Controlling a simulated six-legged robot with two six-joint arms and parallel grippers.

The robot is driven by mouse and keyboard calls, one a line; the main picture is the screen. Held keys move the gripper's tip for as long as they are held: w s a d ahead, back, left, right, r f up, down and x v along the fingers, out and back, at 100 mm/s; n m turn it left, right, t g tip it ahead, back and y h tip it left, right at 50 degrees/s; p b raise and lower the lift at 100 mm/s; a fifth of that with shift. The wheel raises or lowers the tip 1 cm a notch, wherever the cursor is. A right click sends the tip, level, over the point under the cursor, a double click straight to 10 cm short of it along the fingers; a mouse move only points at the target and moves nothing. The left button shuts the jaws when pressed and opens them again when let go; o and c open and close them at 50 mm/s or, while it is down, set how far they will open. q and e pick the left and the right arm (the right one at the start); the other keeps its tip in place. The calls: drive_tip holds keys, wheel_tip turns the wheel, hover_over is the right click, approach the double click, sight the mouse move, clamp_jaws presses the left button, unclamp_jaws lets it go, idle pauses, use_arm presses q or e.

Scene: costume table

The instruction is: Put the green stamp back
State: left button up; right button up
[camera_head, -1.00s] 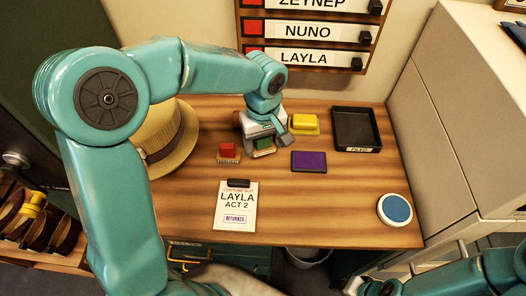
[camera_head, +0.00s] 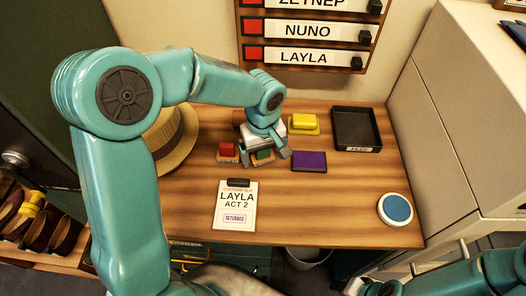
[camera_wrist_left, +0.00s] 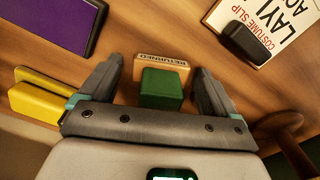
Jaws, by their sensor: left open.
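The green stamp (camera_head: 263,155) stands on the table, just right of the red stamp (camera_head: 227,150). In the left wrist view the green stamp (camera_wrist_left: 162,88) has a green block handle and a wooden base marked RETURNED. My left gripper (camera_head: 266,157) is open around it, one finger on each side. In the left wrist view my left gripper (camera_wrist_left: 158,70) shows gaps between both fingers and the green block. My right arm shows at the bottom right corner; its gripper (camera_head: 376,289) is cut off and its jaws are unclear.
A black tray (camera_head: 368,146), a blue round pad (camera_head: 397,209), a costume slip (camera_head: 235,212) and a straw hat (camera_head: 181,147) are on the table. The front middle is clear.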

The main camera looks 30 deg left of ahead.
use_arm(q)
wheel_tip(320, 180, up, 12)
drive_tip(key=shift+w+f+p, duration=0.1)
drive_tip(key=shift+p, duration=0.4)
drive_tip(key=shift+r, duration=0.35)
drive_tip(key=shift+f, duration=0.1)
